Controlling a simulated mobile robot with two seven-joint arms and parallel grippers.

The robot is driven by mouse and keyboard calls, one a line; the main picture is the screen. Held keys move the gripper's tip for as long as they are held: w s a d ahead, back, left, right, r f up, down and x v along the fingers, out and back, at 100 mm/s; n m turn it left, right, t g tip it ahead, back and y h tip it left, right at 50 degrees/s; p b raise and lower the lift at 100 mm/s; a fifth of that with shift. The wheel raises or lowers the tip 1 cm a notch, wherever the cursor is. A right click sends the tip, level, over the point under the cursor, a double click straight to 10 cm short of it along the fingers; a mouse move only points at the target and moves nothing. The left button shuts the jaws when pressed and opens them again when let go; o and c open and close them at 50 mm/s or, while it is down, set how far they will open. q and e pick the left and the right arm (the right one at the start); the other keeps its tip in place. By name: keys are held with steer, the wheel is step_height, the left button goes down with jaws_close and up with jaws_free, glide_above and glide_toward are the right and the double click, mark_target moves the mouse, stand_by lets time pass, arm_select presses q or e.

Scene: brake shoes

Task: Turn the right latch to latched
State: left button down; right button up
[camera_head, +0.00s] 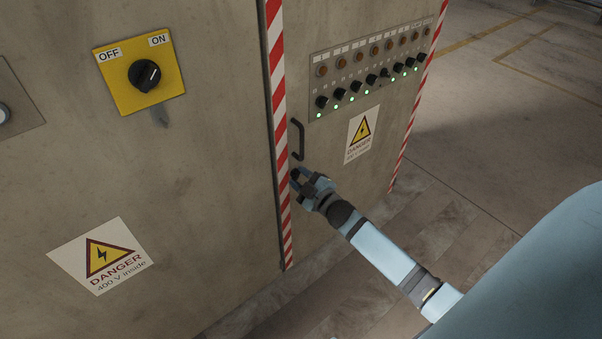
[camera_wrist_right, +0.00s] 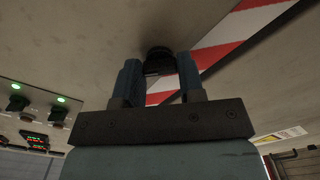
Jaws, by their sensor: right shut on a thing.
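The right latch is a small dark knob (camera_wrist_right: 158,56) on the cabinet's grey face, close to the red and white striped edge. In the wrist view it sits between the two blue fingertips of my right gripper (camera_wrist_right: 159,68), which is shut on it. In the head view my right gripper (camera_head: 300,178) reaches the right cabinet door just below the black bar handle (camera_head: 298,139). Its fingers mostly hide the latch there, so I cannot tell its angle. My left gripper is not in view.
A panel (camera_head: 370,70) with black knobs, lamps and lit green lights is above right of the handle. A danger sign (camera_head: 361,133) is right of the handle. A yellow OFF/ON switch plate (camera_head: 125,87) is on the left cabinet face. Open floor (camera_head: 500,130) lies right.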

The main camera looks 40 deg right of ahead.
steer(key=shift+r+n, duration=0.1)
steer(key=shift+n, duration=0.9)
steer(key=shift+n+p, duration=0.4)
steer(key=shift+n, duration=0.5)
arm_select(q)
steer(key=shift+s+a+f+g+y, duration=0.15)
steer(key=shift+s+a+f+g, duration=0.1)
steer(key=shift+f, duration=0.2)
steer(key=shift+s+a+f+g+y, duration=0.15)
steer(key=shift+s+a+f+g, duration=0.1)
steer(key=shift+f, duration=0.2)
arm_select(e)
steer(key=n, duration=0.4)
steer(key=shift+n, duration=0.4)
steer(key=o, duration=0.9)
steer(key=shift+o, duration=0.2)
